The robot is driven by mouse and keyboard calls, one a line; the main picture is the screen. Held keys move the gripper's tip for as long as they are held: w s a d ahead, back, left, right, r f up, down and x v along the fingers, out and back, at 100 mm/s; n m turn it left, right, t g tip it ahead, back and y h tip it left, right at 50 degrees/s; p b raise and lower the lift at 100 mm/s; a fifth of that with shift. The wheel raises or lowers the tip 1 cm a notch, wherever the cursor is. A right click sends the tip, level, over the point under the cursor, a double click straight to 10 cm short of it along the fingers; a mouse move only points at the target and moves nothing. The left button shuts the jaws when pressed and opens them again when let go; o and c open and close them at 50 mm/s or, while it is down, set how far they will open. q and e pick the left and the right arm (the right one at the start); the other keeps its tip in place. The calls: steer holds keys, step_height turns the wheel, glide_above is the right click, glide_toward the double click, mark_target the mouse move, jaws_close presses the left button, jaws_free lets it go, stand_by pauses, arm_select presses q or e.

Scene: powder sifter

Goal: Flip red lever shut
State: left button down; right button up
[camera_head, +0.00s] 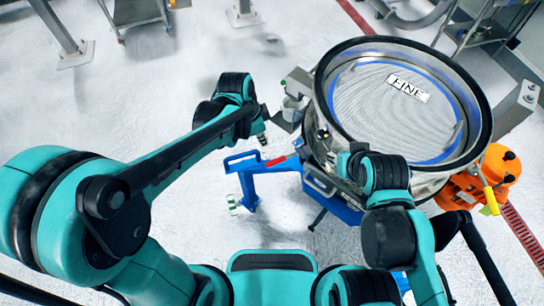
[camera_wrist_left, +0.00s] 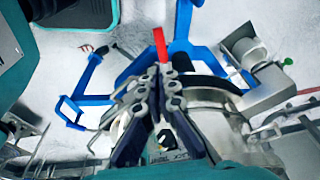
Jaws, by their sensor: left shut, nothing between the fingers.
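The red lever (camera_head: 275,161) sits by the blue frame (camera_head: 247,165) at the sifter's left side in the head view. In the left wrist view the red lever (camera_wrist_left: 160,45) stands upright in the picture just beyond my fingertips. My left gripper (camera_head: 263,140) is just above and left of the lever in the head view. In the wrist view my left gripper (camera_wrist_left: 166,70) is shut and empty, its tips close to the lever's lower end; I cannot tell if they touch. My right arm (camera_head: 385,180) lies over the sifter's near rim, and its fingers are not visible.
The round sifter (camera_head: 400,105) with its mesh and black rim fills the right. An orange motor (camera_head: 482,178) stands at its right side. A blue rail (camera_wrist_left: 88,100) lies left of my left fingers. Open floor (camera_head: 215,45) lies behind and left.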

mark_target(274, 161)
arm_select(q)
steer(key=shift+f, duration=0.1)
steer(key=b+x, duration=0.5)
steer(key=x, duration=0.9)
steer(key=shift+w, duration=0.1)
